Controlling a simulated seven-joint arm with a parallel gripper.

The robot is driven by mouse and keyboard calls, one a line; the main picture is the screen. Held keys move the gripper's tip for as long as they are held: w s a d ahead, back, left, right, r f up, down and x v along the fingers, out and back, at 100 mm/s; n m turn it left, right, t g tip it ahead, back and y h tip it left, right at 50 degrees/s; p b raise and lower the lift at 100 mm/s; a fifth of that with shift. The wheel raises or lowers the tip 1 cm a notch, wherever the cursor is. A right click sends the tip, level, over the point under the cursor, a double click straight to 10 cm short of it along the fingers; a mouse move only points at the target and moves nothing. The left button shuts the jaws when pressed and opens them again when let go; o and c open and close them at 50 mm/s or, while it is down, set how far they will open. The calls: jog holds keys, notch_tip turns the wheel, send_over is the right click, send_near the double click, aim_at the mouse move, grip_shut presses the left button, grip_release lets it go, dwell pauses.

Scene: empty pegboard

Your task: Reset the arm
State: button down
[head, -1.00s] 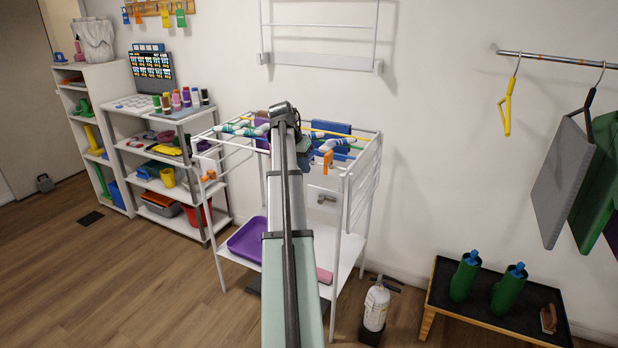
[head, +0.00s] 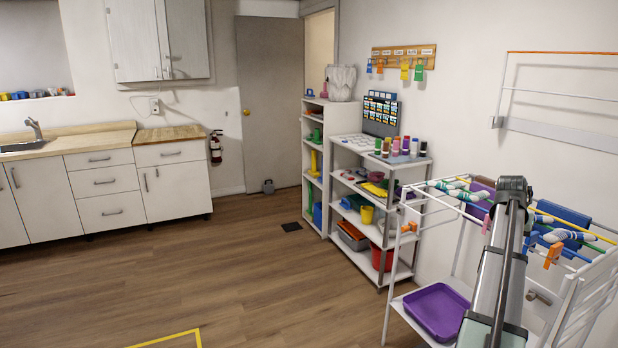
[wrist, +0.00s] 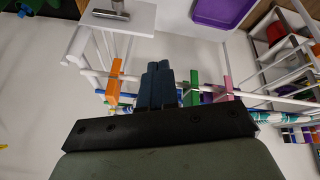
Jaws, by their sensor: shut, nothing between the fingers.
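My gripper (wrist: 160,84) shows in the wrist view as dark blue-grey fingers closed together, with nothing between them. In that view it lies over the bars of a white drying rack, between an orange clothespin (wrist: 115,82) and a green clothespin (wrist: 194,88); I cannot tell whether it touches the bars. In the head view my arm reaches up in front of the drying rack (head: 455,240) at the right, and its fingertips are hard to make out there. Striped socks (head: 570,236), coloured cloths and an orange clothespin (head: 552,256) hang on the rack's top bars.
A purple tray (head: 436,311) sits on the rack's lower shelf. A white shelf unit (head: 371,215) stands left of the rack, and a wall-mounted rail frame (head: 560,130) is above it. Wood floor (head: 200,280) is open at left, before cabinets (head: 105,192).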

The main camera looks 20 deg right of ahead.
jog(key=w+a+f+n+y, duration=0.1)
jog(key=a+f, duration=0.3)
jog(key=f, duration=0.4)
jog(key=w+a+f+n+t, duration=0.1)
jog(key=a+f, duration=0.4)
jog(key=f, duration=0.2)
jog(key=w+a+f+n+y, duration=0.1)
jog(key=a+f, duration=0.3)
jog(key=f, duration=0.4)
jog(key=w+a+f+n+g+y, duration=0.1)
jog(key=a+f+n+y, duration=0.2)
jog(key=a+f, duration=1.8)
jog(key=s+a+f+n+g, duration=0.1)
jog(key=s+a+f, duration=0.2)
jog(key=a, duration=0.4)
jog(key=s+a+f+n+g+y, duration=0.1)
jog(key=s+a+f, duration=0.1)
jog(key=a+f, duration=0.3)
jog(key=s+a+f+n+g, duration=0.1)
jog(key=s+a+f, duration=0.15)
jog(key=a, duration=0.55)
jog(key=s+a+f+n+g, duration=0.2)
jog(key=s+a+f, duration=0.2)
jog(key=s+a, duration=0.3)
jog(key=s+a+f+n+g, duration=0.2)
jog(key=s+a+f, duration=0.2)
jog(key=s+a, duration=0.4)
jog(key=shift+s+a+n+h, duration=0.25)
jog(key=shift+a+n+h, duration=0.15)
jog(key=shift+a, duration=0.1)
